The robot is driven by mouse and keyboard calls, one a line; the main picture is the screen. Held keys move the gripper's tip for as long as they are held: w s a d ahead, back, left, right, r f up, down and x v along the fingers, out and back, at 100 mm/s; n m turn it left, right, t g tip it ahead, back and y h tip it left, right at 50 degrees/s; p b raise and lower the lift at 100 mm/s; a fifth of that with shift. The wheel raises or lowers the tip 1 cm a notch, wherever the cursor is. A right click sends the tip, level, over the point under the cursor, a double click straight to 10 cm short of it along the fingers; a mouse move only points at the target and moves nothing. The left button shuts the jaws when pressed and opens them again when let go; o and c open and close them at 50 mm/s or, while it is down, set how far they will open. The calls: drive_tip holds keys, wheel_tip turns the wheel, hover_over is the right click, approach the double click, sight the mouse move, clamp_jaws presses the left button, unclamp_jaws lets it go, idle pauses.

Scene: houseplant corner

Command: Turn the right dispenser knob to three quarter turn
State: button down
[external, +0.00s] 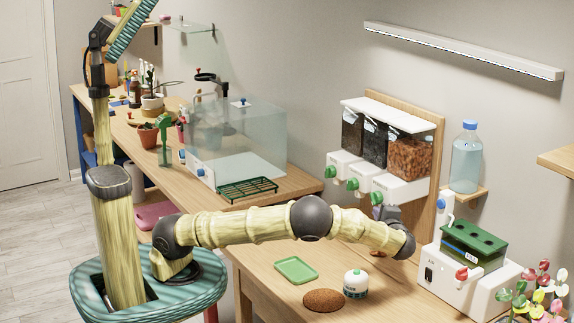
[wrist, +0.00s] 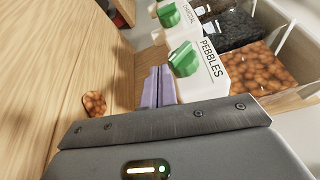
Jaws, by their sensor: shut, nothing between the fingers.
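The dispenser holds three clear bins. Its right bin is full of brown pebbles (external: 408,156) and its front is labelled PEBBLES in the wrist view. The right dispenser knob (wrist: 184,58) is green with a raised grip, on the white front below that bin. It also shows in the external view (external: 377,198), close to my gripper. My gripper (wrist: 159,86) has its lilac fingers together and empty, just left of and below the knob in the wrist view. I cannot tell whether they touch it. In the external view my wrist partly hides the fingers.
The middle knob (wrist: 169,14) is beside the right one. A brown pebble patch (wrist: 95,103) lies on the wooden table below. A white machine (external: 461,278) is at right.

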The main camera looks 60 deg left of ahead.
drive_tip(key=shift+d+r, duration=0.1)
drive_tip(key=f+v, duration=0.2)
drive_tip(key=v, duration=1)
drive_tip(key=shift+w+d+f+b, duration=0.15)
drive_tip(key=shift+w+d+b, duration=0.1)
drive_tip(key=shift+w+b, duration=0.15)
